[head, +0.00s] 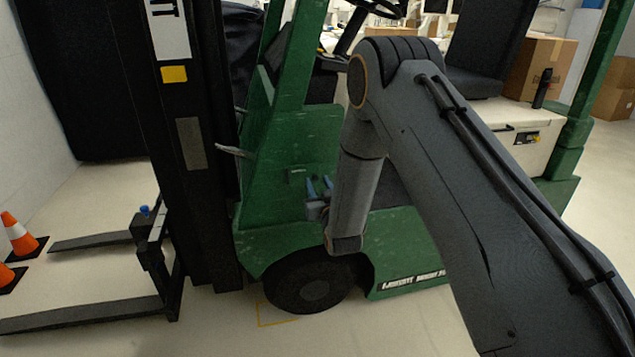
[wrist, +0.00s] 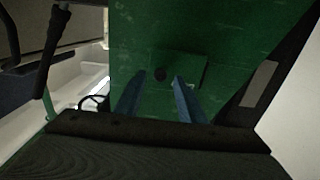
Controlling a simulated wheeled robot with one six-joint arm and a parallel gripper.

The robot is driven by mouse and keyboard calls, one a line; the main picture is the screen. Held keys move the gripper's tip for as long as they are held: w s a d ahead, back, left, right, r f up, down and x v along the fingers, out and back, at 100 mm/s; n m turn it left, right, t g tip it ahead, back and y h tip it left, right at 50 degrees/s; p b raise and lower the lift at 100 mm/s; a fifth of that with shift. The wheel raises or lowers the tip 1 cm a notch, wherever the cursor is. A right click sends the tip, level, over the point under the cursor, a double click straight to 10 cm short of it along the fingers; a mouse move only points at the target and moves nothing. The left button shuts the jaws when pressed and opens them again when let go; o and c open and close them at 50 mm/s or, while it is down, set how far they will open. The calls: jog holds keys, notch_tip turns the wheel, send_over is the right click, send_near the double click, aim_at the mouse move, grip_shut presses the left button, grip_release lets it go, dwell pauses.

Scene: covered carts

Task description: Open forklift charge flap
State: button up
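The green forklift (head: 400,235) stands in front of me. Its charge flap (head: 297,174) is a small green panel on the side behind the mast, and looks closed and flush. In the wrist view the flap (wrist: 190,68) shows as a faint rectangle with a dark round knob (wrist: 160,73). My gripper (head: 319,181) has two blue fingers, spread apart with nothing between them. In the wrist view my gripper (wrist: 160,82) points at the panel, with the knob showing between the fingertips. I cannot tell whether the fingers touch the panel.
The black mast (head: 185,150) and the forks (head: 90,316) are on the left, near orange cones (head: 18,232). The front wheel (head: 308,282) is below my gripper. The floor in front is clear.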

jog(key=shift+w+a, duration=0.15)
jog(key=shift+w, duration=0.45)
grip_shut()
